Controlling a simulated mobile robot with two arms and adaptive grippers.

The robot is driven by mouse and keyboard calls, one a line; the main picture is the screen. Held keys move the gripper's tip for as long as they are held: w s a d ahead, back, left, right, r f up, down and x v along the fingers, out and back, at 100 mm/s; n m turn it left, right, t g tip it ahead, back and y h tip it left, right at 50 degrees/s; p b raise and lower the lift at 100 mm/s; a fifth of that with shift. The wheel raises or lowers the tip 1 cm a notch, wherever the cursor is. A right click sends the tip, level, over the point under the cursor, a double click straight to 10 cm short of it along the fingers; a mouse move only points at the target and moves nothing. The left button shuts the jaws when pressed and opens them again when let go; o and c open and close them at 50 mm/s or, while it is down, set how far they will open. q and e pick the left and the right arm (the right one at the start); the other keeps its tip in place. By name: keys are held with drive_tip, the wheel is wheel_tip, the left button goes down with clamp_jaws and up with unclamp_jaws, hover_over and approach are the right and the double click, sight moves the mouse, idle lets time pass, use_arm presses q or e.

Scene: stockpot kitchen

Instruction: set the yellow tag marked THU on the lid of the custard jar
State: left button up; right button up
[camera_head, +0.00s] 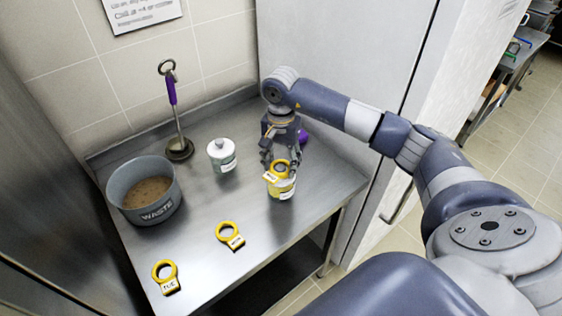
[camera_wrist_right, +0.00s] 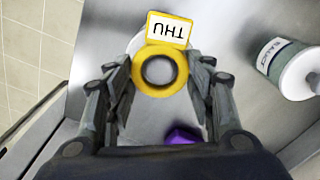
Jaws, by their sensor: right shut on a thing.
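My right gripper (camera_head: 280,164) is shut on the yellow THU tag (camera_wrist_right: 160,72), a ring with a white plate. In the right wrist view the ring sits between the fingers (camera_wrist_right: 158,85) with the THU plate beyond them. In the head view the tag (camera_head: 270,178) overlaps the top of a yellow-labelled jar (camera_head: 284,188), apparently the custard jar; its lettering is not readable. The tag hides most of the lid, a bit of which shows pale behind the ring in the wrist view. I cannot tell whether the tag touches the lid. My left gripper is not in view.
A white-lidded jar with a green label (camera_head: 222,157) stands left of the yellow-labelled one. A grey WASTE pot (camera_head: 122,183) and a purple-handled ladle (camera_head: 172,95) are farther left. Two yellow tags (camera_head: 230,236) (camera_head: 165,278) lie on the steel table. A purple object (camera_head: 303,137) is behind my gripper.

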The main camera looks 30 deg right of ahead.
drive_tip(key=shift+f+b, duration=0.65)
drive_tip(key=o, duration=0.7)
drive_tip(key=shift+r, duration=0.15)
wheel_tip(320, 180, up, 11)
drive_tip(key=p, duration=0.6)
idle(0.6)
